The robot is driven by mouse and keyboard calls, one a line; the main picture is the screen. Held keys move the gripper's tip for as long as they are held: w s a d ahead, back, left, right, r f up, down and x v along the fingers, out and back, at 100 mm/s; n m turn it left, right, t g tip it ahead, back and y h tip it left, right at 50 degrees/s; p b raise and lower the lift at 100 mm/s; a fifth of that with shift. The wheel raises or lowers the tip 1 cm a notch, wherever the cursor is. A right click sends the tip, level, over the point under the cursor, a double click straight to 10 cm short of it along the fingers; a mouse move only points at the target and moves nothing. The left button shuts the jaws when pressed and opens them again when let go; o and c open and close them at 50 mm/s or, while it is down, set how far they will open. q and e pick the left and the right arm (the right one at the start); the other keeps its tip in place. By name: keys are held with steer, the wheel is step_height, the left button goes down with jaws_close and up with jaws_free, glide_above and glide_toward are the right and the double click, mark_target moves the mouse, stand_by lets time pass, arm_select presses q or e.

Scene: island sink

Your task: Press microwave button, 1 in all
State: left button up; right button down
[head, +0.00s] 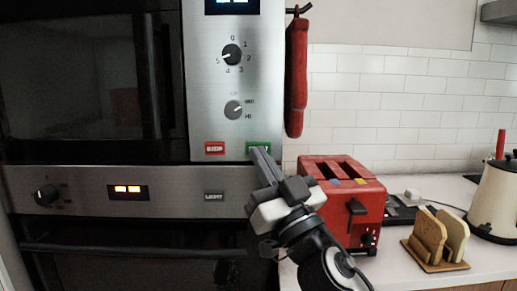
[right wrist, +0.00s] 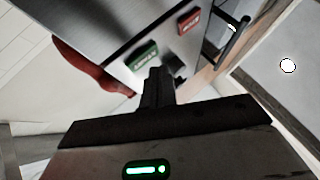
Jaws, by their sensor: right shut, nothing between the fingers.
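The microwave (head: 90,80) is built into the wall unit at the left of the head view, with a steel control panel (head: 212,115) on its right side. The panel has two dials, a red stop button (head: 215,148) and a green button (head: 259,148) at its lower right. My right gripper (head: 262,155) is shut and empty, its fingertips at the lower edge of the green button and partly covering it. In the right wrist view the fingertips (right wrist: 158,75) are close to the green button (right wrist: 143,55), with the red button (right wrist: 189,21) beyond. I cannot tell whether they touch. My left gripper is out of view.
An oven panel with a dial (head: 46,195) and a light button (head: 214,197) lies below the microwave. A red cloth (head: 296,80) hangs beside the control panel. A red toaster (head: 345,200), a toast rack (head: 438,240) and a kettle (head: 497,200) stand on the counter at right.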

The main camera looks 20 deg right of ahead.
steer(key=shift+w, duration=0.1)
steer(key=shift+w+d, duration=0.1)
steer(key=shift+w, duration=0.2)
